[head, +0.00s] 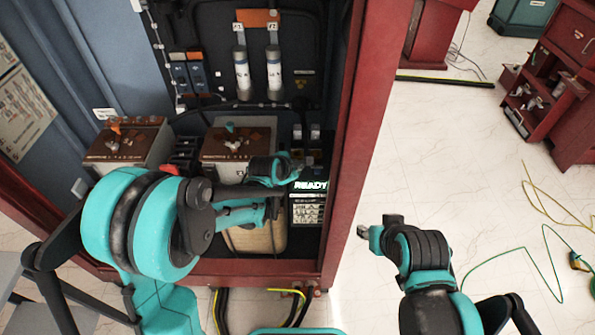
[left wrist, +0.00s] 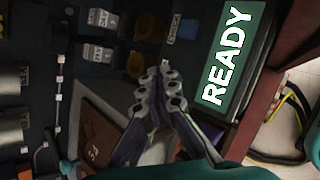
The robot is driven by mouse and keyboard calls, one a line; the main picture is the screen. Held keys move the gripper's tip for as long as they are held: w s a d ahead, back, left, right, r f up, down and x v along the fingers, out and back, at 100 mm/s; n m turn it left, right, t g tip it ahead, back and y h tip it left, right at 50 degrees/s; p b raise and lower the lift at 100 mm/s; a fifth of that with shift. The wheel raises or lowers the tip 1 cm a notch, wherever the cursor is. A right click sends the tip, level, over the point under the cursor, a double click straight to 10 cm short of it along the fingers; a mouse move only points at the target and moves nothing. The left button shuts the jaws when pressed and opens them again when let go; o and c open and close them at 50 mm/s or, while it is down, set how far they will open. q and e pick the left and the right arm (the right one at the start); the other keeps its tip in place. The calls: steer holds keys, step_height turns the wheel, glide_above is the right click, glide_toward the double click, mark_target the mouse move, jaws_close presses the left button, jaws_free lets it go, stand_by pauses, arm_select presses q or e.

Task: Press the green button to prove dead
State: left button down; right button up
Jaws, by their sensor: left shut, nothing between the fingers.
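A panel with a lit green display reading READY (head: 311,186) stands at the right side inside the open cabinet. The same READY display (left wrist: 228,60) shows large and tilted in the left wrist view. I cannot make out a distinct green button in either view. My left gripper (head: 306,168) is in front of the cabinet, just above the display in the picture. In the left wrist view its fingers (left wrist: 161,84) are together and empty, left of the display; contact cannot be told. My right gripper (head: 370,232) is outside the cabinet at the right, and its jaws are too small to judge.
Two brown-topped boxes (head: 128,143) (head: 240,143) sit in the cabinet, left of the display. The red cabinet frame (head: 352,130) rises close on the right. Black and yellow cables (head: 290,305) leave the cabinet's foot. White floor is open to the right.

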arm_select(q)
steer(key=shift+f+b, duration=0.3)
steer(key=shift+f, duration=0.15)
stand_by(0.4)
stand_by(0.3)
steer(key=shift+r+p, duration=0.65)
steer(key=shift+r, duration=0.25)
step_height(320, 180, up, 5)
steer(key=p, duration=0.3)
steer(key=shift+p, duration=0.4)
stand_by(0.3)
